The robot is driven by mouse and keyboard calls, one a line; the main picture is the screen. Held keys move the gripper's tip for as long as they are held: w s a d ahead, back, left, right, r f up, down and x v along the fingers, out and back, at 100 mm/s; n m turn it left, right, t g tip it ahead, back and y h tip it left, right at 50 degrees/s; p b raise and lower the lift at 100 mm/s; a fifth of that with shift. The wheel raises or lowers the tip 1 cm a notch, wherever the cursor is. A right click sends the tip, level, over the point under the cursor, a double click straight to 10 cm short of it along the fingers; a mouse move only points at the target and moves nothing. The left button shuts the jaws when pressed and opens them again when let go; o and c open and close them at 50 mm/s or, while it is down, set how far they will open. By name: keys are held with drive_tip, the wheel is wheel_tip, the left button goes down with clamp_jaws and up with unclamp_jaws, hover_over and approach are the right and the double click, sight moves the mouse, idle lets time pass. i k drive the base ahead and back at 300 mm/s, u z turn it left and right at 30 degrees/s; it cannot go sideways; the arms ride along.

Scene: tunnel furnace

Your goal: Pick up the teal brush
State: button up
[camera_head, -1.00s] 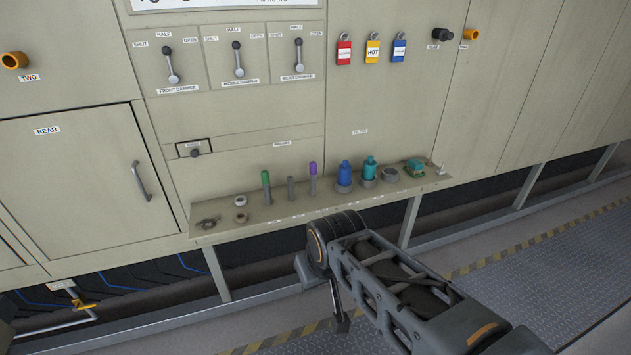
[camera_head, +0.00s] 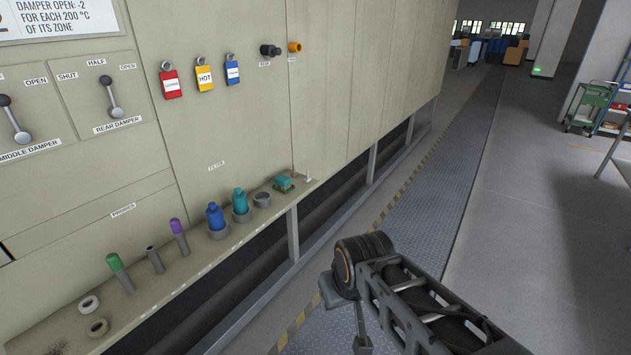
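A small teal block-like item with a brownish lower part (camera_head: 285,183) sits near the right end of the narrow shelf; it looks like the teal brush, though its bristles are too small to make out. A teal bottle (camera_head: 240,201) stands in a grey ring holder to its left. Part of my arm shows at the lower right, well apart from the shelf. I cannot make out the fingers of my gripper in this view.
The shelf (camera_head: 208,261) also holds a blue bottle (camera_head: 215,216), an empty grey ring (camera_head: 262,200), purple-topped (camera_head: 179,236) and green-topped (camera_head: 119,271) sticks, a grey tube (camera_head: 155,260) and white (camera_head: 89,304) and tan (camera_head: 98,327) rings. The walkway (camera_head: 440,190) at right is clear.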

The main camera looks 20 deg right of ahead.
sight(283, 183)
drive_tip(key=z, duration=0.1)
drive_tip(key=i, duration=1.55)
drive_tip(key=u, duration=0.5)
